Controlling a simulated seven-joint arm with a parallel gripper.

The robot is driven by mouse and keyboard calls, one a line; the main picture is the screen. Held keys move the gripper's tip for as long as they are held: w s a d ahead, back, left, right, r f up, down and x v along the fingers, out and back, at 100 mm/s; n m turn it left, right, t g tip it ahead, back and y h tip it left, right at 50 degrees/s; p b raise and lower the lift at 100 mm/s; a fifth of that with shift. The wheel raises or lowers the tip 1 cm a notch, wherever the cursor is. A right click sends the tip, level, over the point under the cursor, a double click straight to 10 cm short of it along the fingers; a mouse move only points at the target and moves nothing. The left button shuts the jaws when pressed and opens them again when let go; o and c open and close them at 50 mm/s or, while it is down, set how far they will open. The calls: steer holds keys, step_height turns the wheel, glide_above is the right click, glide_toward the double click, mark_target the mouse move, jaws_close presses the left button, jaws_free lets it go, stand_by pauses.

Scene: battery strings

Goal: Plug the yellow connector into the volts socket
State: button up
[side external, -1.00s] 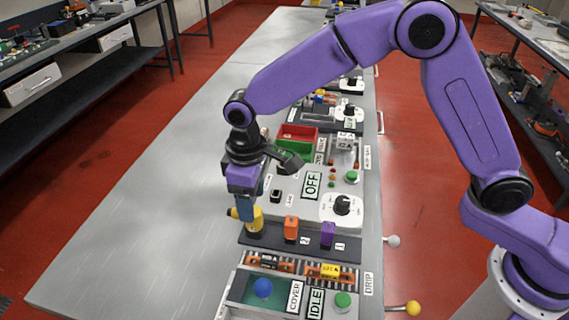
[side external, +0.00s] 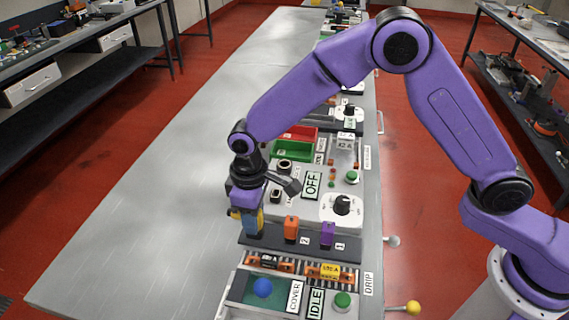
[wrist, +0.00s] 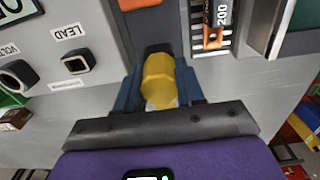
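The yellow connector (wrist: 158,80) is upright in the dark holder rail (side external: 275,243), at its left end, and shows partly behind a finger in the side view (side external: 250,222). My gripper (side external: 253,226) is down over it, with its blue fingers (wrist: 128,92) on both sides. The fingers look very close to its sides; whether they press on it is not clear. The wrist view shows a square dark socket (wrist: 75,63) labelled LEAD and a round dark socket (wrist: 18,76) whose label, cut by the edge, seems to read VOLTS.
An orange connector (side external: 291,227) and a purple connector (side external: 328,234) stand in the same rail to the right. Behind are an OFF display (side external: 312,184), a dial (side external: 342,205) and a green tray (side external: 292,150). The table to the left is clear.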

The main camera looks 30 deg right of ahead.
steer(key=c, duration=0.5)
steer(key=shift+o, duration=0.2)
steer(key=shift+r, duration=1.9)
steer(key=shift+r, duration=2.45)
steer(key=w+d, duration=0.4)
steer(key=d, duration=0.1)
steer(key=w+d+r+m, duration=0.1)
steer(key=w+d, duration=0.3)
steer(key=d, duration=0.1)
steer(key=w+d+r+m, duration=0.1)
steer(key=w+d, duration=0.3)
steer(key=d, duration=0.1)
steer(key=shift+d+r, duration=0.1)
steer(key=shift+d, duration=0.2)
